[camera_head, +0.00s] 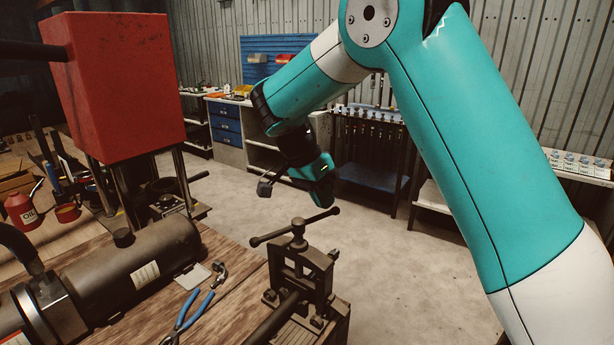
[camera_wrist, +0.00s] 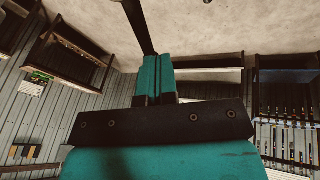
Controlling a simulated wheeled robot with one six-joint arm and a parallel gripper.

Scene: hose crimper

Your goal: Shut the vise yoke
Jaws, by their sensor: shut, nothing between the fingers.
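The vise (camera_head: 290,310) is a dark metal pipe vise at the bench's front right edge. Its yoke (camera_head: 299,268) stands upright as a frame, with a screw and a long T-handle (camera_head: 294,228) on top. A dark pipe (camera_head: 273,318) runs into the vise from the front. I cannot tell whether the yoke is latched. My gripper (camera_head: 322,192) is above and behind the vise, apart from it, with teal fingers held together and empty. The closed fingers also show in the wrist view (camera_wrist: 153,76). The vise is not recognisable in the wrist view.
Blue-handled pliers (camera_head: 195,300) lie on the wooden bench (camera_head: 232,262) left of the vise. A dark cylindrical machine (camera_head: 135,268) and a red block (camera_head: 123,85) stand further left. The concrete floor (camera_head: 400,270) right of the vise is clear. Shelves line the back wall.

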